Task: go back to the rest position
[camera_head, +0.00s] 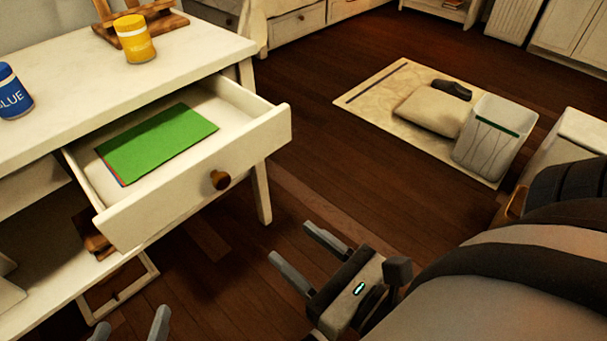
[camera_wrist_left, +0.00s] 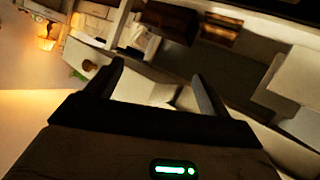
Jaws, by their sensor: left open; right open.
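My left gripper (camera_head: 131,322) shows at the bottom left of the head view, only its two fingertips in frame, spread apart with nothing between them. In the left wrist view its fingers (camera_wrist_left: 158,72) are apart and empty. My right gripper (camera_head: 292,243) is at the bottom centre, open and empty, above the dark floor. Both grippers are in front of the desk and clear of its open drawer (camera_head: 245,160).
The drawer sticks out from the white desk (camera_head: 60,85) and holds a flat green item (camera_head: 157,143). A yellow jar (camera_head: 134,40) and blue jar (camera_head: 14,92) stand on top. A bin (camera_head: 489,145) and cushion (camera_head: 432,109) are on the rug (camera_head: 375,95). Floor between is clear.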

